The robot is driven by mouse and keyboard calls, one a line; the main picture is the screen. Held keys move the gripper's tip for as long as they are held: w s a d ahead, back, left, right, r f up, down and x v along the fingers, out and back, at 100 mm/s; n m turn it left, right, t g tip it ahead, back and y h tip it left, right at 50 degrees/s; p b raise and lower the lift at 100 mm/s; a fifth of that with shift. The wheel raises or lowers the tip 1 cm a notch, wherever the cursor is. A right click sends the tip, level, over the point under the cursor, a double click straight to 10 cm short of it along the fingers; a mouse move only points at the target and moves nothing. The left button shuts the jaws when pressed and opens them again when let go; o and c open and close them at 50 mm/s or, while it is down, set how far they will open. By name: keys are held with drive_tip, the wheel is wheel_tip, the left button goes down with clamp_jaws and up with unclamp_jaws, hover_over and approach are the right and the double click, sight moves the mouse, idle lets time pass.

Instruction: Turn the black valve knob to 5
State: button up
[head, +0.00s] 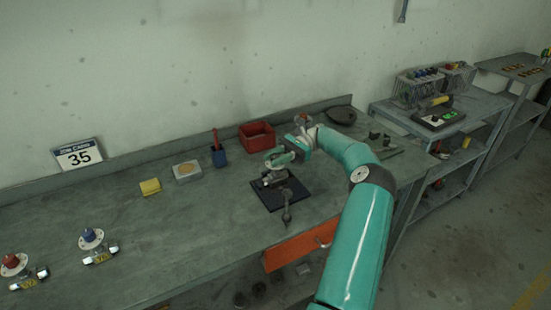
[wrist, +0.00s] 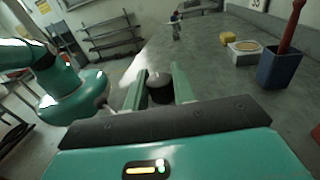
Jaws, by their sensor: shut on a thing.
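In the wrist view, the black valve knob (wrist: 160,92) stands between the two teal fingers of my gripper (wrist: 159,80), and the gripper is shut on it. A pale round cap shows on top of the knob. In the head view, my gripper (head: 276,170) reaches in from the right, over the dark square base plate (head: 272,204) on the bench. Grey metal valve parts (head: 287,214) show on the plate below the gripper. The gripper hides the knob in the head view. I cannot read any numbers or pointer mark on the knob.
On the green-grey bench (head: 150,225) stand a red bin (head: 257,135), a blue cup (head: 218,157) with a red-handled tool, a light box (head: 187,171) and a yellow block (head: 150,187). Valves with a blue handwheel (head: 90,238) and a red handwheel (head: 12,263) are at left.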

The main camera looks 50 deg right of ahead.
idle(0.3)
drive_tip(key=o, duration=1)
